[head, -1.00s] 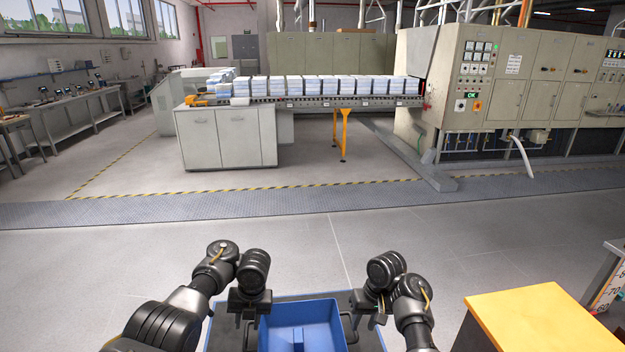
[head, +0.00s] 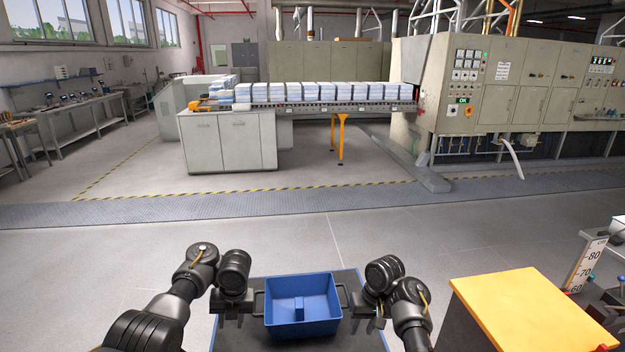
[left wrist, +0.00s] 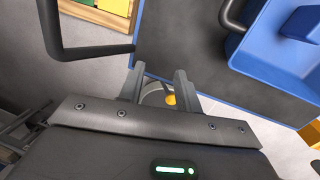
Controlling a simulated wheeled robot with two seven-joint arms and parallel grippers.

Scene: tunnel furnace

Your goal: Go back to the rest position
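My left gripper (head: 232,312) is at the left side of a blue bin (head: 303,325), apart from its left handle. In the left wrist view its two fingers (left wrist: 158,88) are spread with nothing held between them. The bin is upright with an inner divider and looks empty.
The bin rests on a dark flat top (head: 290,346) with a blue edge. A yellow-topped table (head: 530,310) stands close at the right. A conveyor with white stacks (head: 320,95) and the furnace (head: 500,95) are farther ahead. The grey floor between is clear.

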